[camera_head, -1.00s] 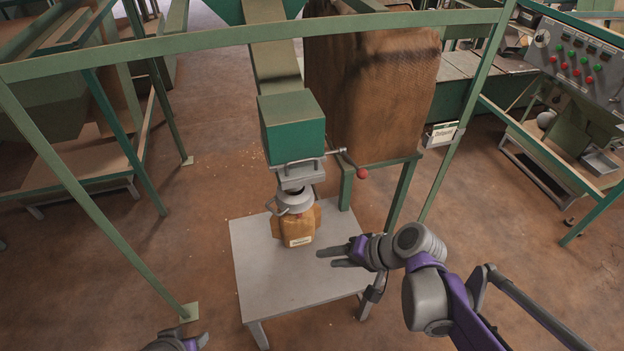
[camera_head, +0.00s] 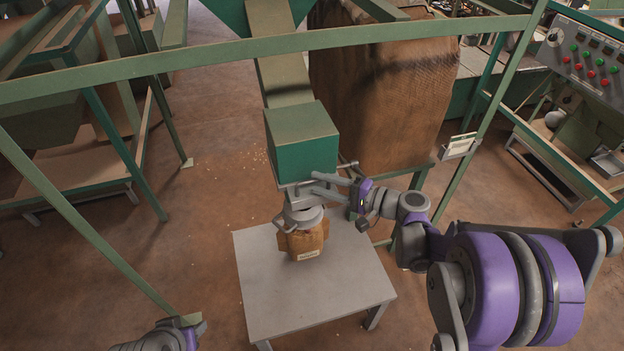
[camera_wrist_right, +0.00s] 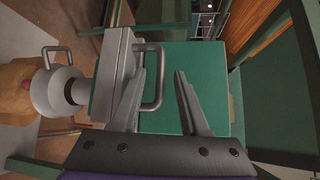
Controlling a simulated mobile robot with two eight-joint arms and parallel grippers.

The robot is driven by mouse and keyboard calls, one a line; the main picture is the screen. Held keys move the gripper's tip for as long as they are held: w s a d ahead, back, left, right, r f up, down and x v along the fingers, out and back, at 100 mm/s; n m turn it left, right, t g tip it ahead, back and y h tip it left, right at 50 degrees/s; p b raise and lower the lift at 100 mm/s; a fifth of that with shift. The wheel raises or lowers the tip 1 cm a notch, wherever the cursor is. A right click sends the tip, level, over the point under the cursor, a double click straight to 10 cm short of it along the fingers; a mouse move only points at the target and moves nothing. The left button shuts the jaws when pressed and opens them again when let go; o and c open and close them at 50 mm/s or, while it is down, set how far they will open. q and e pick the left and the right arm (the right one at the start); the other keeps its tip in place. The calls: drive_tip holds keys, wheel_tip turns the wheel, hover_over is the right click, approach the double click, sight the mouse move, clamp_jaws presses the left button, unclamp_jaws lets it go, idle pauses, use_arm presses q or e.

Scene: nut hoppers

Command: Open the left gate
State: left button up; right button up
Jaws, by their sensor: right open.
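The green hopper box (camera_head: 301,150) stands above the table, with a grey metal gate (camera_head: 290,194) under its outlet. A grey loop handle (camera_wrist_right: 160,78) sticks out from the gate (camera_wrist_right: 113,72) in the right wrist view. My right gripper (camera_head: 313,183) is open at the gate. In the right wrist view the handle's bar shows between the fingers of the gripper (camera_wrist_right: 160,72), nearer the left finger. I cannot tell how deep it sits between them. My left gripper (camera_head: 188,334) is at the bottom edge, partly cut off; its jaws are unclear.
A brown sack (camera_head: 306,242) hangs under the spout above a grey table (camera_head: 268,300). A large brown sack-like bin (camera_head: 385,90) stands behind. A green frame bar (camera_head: 230,52) crosses in front. A control panel (camera_head: 590,60) is at the upper right.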

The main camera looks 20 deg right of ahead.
drive_tip(key=shift+x, duration=1.5)
drive_tip(key=shift+c, duration=0.3)
clamp_jaws()
drive_tip(key=shift+s, duration=0.15)
